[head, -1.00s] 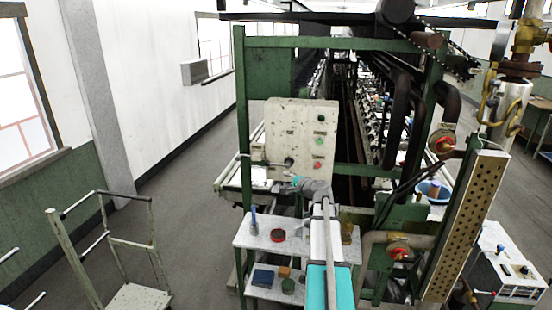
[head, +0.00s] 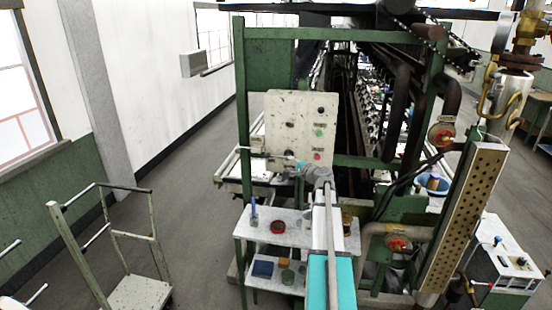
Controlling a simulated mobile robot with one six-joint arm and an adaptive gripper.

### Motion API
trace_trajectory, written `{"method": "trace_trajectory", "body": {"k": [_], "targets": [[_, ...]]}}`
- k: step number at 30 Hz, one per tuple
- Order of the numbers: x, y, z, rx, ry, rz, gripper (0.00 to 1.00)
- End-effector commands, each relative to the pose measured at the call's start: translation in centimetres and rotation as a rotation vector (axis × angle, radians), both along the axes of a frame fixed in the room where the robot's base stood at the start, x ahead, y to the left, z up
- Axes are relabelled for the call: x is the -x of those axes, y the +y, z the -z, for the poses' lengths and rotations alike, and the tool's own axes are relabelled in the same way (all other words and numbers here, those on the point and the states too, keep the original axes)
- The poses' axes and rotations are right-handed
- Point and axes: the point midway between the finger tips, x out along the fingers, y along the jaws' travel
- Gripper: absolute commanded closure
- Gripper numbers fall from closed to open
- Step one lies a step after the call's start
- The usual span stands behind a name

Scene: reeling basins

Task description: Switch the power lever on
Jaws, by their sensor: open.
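The pale, worn control panel (head: 300,115) stands upright on the green machine frame, with a black, a green and a red button down its right side. A dark round knob (head: 289,153) sits low on the panel. A small box with a thin pale rod (head: 244,149) sticks out at the panel's left edge; I cannot tell for sure which of these is the power lever. My gripper (head: 297,163), with teal at its tip, is open at the panel's lower edge, just below the knob. It looks empty. Whether it touches anything is unclear.
A small white shelf table (head: 258,232) under my arm holds a red dish (head: 278,227) and a blue bottle (head: 253,219). A cart (head: 138,291) stands at the left. Pipes with red valves (head: 397,244) are at the right.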

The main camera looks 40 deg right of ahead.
Motion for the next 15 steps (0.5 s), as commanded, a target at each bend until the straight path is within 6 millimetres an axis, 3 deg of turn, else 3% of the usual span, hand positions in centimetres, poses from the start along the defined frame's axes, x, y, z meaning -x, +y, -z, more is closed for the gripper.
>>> {"method": "trace_trajectory", "body": {"k": [15], "targets": [[-8.0,-0.6,1.2,0.0,0.001,-0.002,0.5]]}}
